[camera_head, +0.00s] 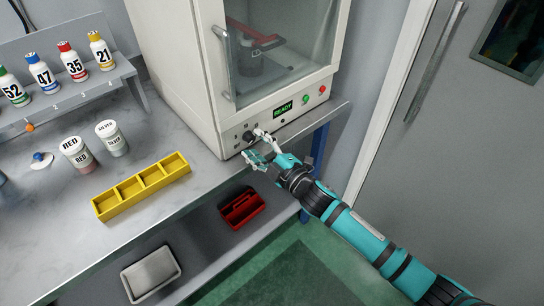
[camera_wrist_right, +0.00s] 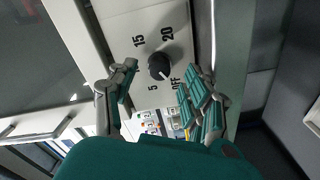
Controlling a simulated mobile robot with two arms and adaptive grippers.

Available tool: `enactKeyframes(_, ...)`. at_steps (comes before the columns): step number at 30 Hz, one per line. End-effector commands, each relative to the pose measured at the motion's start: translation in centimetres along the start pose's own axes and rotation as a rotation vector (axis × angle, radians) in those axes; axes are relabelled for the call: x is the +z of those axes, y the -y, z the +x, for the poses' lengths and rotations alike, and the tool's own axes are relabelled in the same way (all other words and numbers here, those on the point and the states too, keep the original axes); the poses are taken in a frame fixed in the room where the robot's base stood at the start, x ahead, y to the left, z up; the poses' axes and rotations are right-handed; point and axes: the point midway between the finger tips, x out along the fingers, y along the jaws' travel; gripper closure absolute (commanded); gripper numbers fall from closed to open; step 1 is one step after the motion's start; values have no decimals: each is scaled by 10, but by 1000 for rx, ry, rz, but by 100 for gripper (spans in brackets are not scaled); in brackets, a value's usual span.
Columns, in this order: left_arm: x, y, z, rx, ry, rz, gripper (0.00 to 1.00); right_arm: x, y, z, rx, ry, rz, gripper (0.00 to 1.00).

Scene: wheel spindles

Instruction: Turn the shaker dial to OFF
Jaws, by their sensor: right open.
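The shaker dial (camera_head: 248,136) is a small black knob on the lower front of the white shaker cabinet (camera_head: 190,75). In the right wrist view the dial (camera_wrist_right: 160,67) sits among the printed marks 15, 20, OFF and 5. A pale line on it points to the lower right, toward OFF. My right gripper (camera_head: 256,147) is open in front of the dial. In the right wrist view its fingers (camera_wrist_right: 158,80) stand to either side of and below the dial, with gaps; I cannot tell any contact. My left gripper is not in view.
The cabinet panel has a lit READY display (camera_head: 283,108), a green button (camera_head: 306,100) and a red button (camera_head: 322,89). A yellow divided tray (camera_head: 141,187) and jars stand on the bench to the left. A red bin (camera_head: 241,208) sits on the shelf below.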

Motion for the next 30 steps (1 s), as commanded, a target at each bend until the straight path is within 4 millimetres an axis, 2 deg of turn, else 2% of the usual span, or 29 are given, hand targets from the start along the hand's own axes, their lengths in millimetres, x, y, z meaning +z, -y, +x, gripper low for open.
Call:
enactKeyframes(9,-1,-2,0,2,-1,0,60,1,2,-69,-4,3,0,50)
enactKeyframes(15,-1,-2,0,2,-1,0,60,1,2,-97,-4,3,0,50)
enactKeyframes(20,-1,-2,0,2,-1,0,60,1,1,-105,-2,2,-1,50)
enactKeyframes(30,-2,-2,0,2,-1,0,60,1,1,-105,-2,2,-1,50)
